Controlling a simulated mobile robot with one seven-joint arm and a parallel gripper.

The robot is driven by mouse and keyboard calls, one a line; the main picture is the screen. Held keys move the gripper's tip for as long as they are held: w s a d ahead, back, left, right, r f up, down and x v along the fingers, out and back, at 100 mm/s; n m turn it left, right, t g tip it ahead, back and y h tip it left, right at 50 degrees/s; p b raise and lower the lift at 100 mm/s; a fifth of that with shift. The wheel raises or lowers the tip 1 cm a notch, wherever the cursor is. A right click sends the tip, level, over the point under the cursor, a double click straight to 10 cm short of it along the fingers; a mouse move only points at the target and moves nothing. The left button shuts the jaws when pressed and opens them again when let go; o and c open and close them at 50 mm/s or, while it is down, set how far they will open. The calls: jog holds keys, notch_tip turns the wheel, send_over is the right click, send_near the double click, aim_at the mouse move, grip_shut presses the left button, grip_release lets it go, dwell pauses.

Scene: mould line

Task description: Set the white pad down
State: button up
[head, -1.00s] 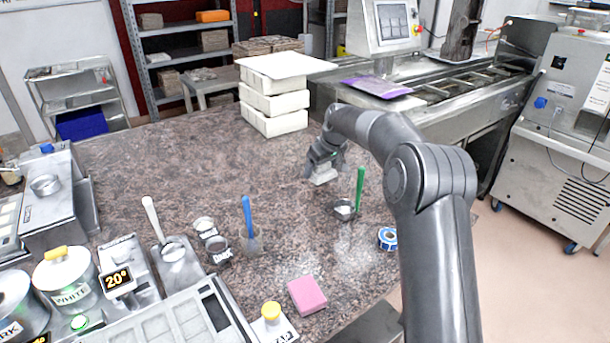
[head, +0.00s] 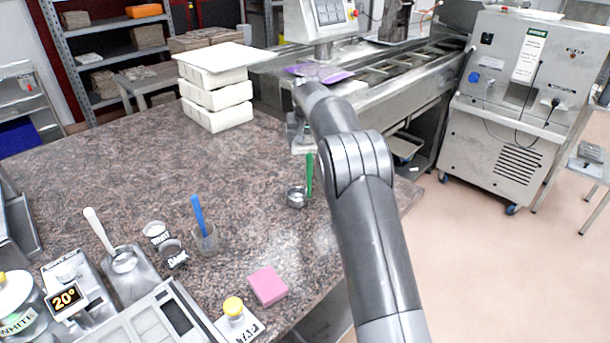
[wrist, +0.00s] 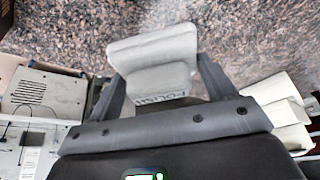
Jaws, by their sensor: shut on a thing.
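The white pad (wrist: 153,50) is pale grey-white in the wrist view, with a block lettered POLISH on its near side. My gripper (wrist: 160,82) is shut on it, one dark finger on each side. In the head view the pad (head: 304,149) is a small pale patch below my gripper (head: 300,135), near the back right edge of the speckled worktop (head: 130,155). My arm hides much of the gripper there. I cannot tell whether the pad touches the worktop.
A small metal bowl (head: 296,197) and a green-handled tool (head: 309,174) stand just in front of the gripper. Stacked white blocks (head: 218,118) stand at the back left. A pink block (head: 267,286) lies near the front. The middle of the worktop is clear.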

aim_at(305, 171)
jog(key=shift+w+f, duration=0.15)
jog(key=shift+m, duration=0.3)
notch_tip(305, 171, down, 10)
jog(key=shift+d+r, duration=0.1)
jog(key=shift+r, duration=0.1)
jog(key=shift+f, duration=0.15)
jog(key=o, duration=1)
